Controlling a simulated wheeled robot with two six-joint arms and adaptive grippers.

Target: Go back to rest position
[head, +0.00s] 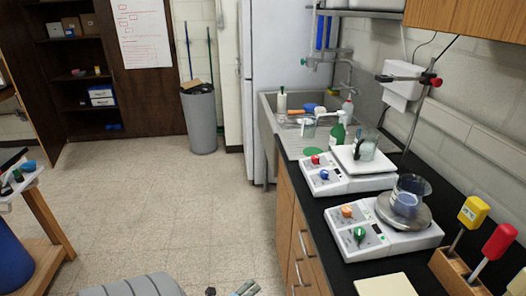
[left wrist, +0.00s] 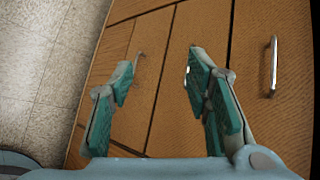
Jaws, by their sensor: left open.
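My left gripper (left wrist: 160,72) is open, its two teal-padded fingers apart with nothing between them. In the left wrist view it is in front of the wooden cabinet fronts (left wrist: 255,25), beside a metal handle (left wrist: 273,67). I cannot tell whether the fingertips touch the wood. In the head view only a small part of a gripper (head: 246,288) shows at the bottom edge, left of the cabinet. My right gripper is not seen.
A black counter (head: 340,273) at right holds two hotplate stirrers (head: 385,240), (head: 335,178) with glassware, a beaker (head: 408,195) and a wooden tool block (head: 455,275). A sink (head: 268,112) and grey bin (head: 199,120) stand farther back.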

